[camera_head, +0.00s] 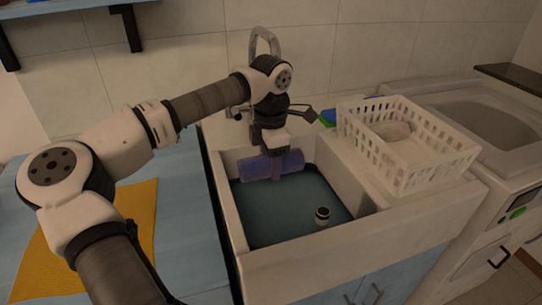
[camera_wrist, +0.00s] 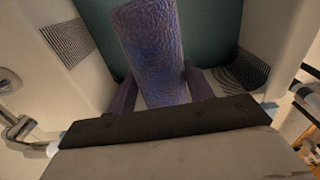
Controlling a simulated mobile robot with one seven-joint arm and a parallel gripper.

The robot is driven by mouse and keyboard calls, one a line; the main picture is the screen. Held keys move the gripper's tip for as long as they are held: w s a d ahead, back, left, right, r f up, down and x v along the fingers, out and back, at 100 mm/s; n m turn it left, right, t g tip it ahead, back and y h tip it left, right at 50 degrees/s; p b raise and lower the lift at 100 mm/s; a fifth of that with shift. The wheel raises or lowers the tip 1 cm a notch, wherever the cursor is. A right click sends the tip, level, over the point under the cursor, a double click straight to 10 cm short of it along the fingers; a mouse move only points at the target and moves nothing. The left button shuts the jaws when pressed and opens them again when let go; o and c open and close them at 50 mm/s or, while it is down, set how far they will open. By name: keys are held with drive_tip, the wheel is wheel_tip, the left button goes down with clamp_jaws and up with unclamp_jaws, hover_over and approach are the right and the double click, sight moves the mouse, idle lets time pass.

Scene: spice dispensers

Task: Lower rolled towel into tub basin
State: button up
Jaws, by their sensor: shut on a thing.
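The rolled towel (camera_head: 270,164) is a blue-purple cylinder. My gripper (camera_head: 277,160) is shut around it and holds it level, inside the upper back part of the tub basin (camera_head: 300,255). In the wrist view the towel (camera_wrist: 150,50) lies between the two purple fingers of my gripper (camera_wrist: 158,88), its far end pointing away from the palm. The basin has white walls and a dark teal floor (camera_head: 275,215). The gap between towel and floor is hard to judge.
A white basket (camera_head: 410,150) sits on the right ledge. A faucet (camera_head: 262,45) rises behind the basin. A yellow cloth (camera_head: 135,215) lies on the blue counter at left.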

wheel_tip(320, 180, down, 17)
drive_tip(key=b, duration=1.1)
drive_tip(key=shift+f, duration=0.1)
drive_tip(key=o, duration=1.1)
wheel_tip(320, 180, up, 14)
drive_tip(key=shift+s+f, duration=0.1)
